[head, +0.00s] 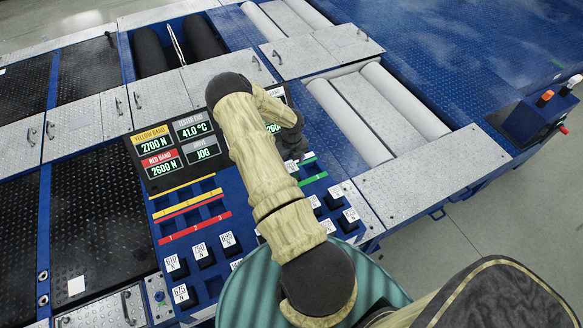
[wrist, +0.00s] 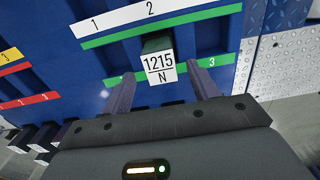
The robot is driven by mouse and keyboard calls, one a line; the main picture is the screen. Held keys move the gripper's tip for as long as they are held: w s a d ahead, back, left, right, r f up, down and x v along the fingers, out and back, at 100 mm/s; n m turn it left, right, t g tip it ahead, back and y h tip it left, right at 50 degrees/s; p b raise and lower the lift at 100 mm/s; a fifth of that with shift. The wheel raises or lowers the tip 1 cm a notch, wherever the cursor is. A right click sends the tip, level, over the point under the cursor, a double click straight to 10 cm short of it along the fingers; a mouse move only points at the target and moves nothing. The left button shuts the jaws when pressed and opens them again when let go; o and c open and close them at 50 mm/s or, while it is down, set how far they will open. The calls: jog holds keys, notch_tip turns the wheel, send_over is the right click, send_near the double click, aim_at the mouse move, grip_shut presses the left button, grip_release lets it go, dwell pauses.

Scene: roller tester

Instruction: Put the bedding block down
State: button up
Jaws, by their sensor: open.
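In the wrist view a dark green block with a white label reading 1215 N (wrist: 160,66) sits at the green-banded slots, below the number 2. My gripper (wrist: 160,84) is open, with one finger on each side of the block; I cannot tell whether either finger touches it.
In the head view several labelled blocks, such as 150 N (head: 201,251), stand in the panel's front rows. Red- and yellow-banded slots (head: 193,216) at left look empty. A display (head: 174,150) stands behind them, reading yellow band 2700 N, red band 2600 N, drive jog.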

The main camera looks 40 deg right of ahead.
notch_tip(320, 180, up, 6)
jog(key=shift+r, duration=0.1)
dwell(0.6)
jog(key=shift+a+r, duration=0.1)
jog(key=s+a+r+n+y, duration=0.1)
jog(key=s+a+r+n, duration=0.2)
jog(key=a+r+n, duration=1.3)
jog(key=s+a+r+n+t, duration=0.1)
jog(key=s+a+r+n, duration=0.4)
jog(key=n, duration=0.6)
jog(key=s+a+r+n+t+h, duration=0.1)
jog(key=s+a+r+n, duration=0.3)
jog(key=a+n, duration=0.4)
jog(key=r+n, duration=0.1)
jog(key=n, duration=0.2)
jog(key=shift+s+r+n+t, duration=0.25)
jog(key=shift+s+n+t, duration=0.05)
jog(key=shift+s, duration=0.1)
